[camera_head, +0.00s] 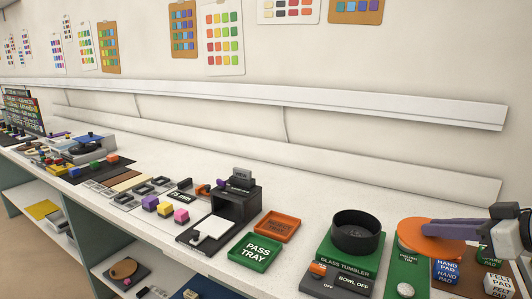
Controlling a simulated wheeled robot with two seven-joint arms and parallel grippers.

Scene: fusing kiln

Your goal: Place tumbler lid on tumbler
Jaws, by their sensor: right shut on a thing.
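The tumbler is a black open-topped round bowl (357,232) on a green base (322,252) marked GLASS TUMBLER. Its mouth faces up and is uncovered. The tumbler lid is an orange disc (412,236) to the right of the bowl, apart from it. My right gripper (437,229) comes in from the right and is shut on the lid. Its purple-grey fingers cover the disc's upper middle. The lid overlaps the far part of a green panel (407,272); I cannot tell how high above it the lid is. My left gripper is out of view.
A small orange switch (317,269) sits on the grey BOWL OFF panel (336,283). Felt and hand pads (446,272) stand at the right. Left of the bowl are a green pass tray (255,252), an orange tray (277,226) and a black kiln-like box (236,203).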

